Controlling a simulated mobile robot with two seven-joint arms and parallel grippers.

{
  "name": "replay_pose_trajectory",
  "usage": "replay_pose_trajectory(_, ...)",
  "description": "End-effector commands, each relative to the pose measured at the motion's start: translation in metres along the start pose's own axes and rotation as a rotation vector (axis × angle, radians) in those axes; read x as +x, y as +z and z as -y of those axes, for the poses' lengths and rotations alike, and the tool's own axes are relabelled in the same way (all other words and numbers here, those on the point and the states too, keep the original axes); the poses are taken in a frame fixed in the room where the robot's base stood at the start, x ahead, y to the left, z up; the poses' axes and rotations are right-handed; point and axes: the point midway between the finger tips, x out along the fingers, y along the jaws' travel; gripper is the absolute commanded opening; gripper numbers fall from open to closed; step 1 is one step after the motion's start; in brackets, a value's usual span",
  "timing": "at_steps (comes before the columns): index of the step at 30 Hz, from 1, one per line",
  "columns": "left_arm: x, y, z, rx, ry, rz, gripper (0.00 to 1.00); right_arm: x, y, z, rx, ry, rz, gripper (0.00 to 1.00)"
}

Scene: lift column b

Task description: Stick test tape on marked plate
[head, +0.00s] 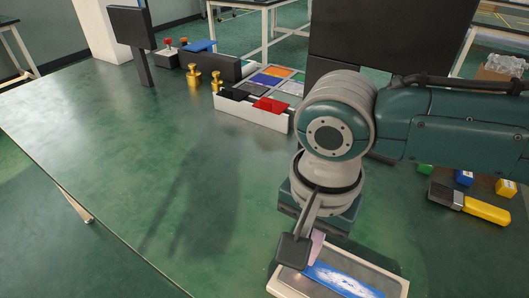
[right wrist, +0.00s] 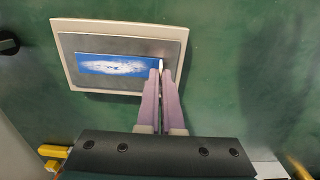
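The marked plate (right wrist: 66,42) is grey on a pale base and lies flat on the green table; a blue patch with a white smear (right wrist: 110,65) is on it. In the head view the plate (head: 290,282) is at the bottom edge, partly cut off. My right gripper (right wrist: 159,75) points down at the right end of the blue patch, its pink fingers nearly together. A thin white sliver (right wrist: 161,63) shows between the tips, apparently the test tape edge-on. I cannot tell whether it touches the plate. In the head view the right gripper (head: 313,248) is over the plate's back edge. My left gripper is not in view.
The table's left side is clear.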

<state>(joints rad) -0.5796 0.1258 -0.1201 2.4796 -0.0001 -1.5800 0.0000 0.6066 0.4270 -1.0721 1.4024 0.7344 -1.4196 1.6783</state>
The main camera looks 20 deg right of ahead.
Motion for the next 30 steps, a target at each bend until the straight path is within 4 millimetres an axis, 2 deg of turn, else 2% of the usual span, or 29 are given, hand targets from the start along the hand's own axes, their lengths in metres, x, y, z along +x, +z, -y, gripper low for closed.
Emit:
replay_pose_trajectory(14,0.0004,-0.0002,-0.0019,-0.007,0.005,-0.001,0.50,0.0017,-0.0001,-0.0003,0.000,0.000,0.000,0.00)
replay_pose_trajectory(24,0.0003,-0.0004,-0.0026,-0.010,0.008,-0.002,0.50,0.0016,-0.0002,-0.0003,0.000,0.001,0.000,0.38)
replay_pose_trajectory(30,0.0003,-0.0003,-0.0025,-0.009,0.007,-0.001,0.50,0.0015,-0.0001,-0.0003,0.000,0.000,0.000,0.38)
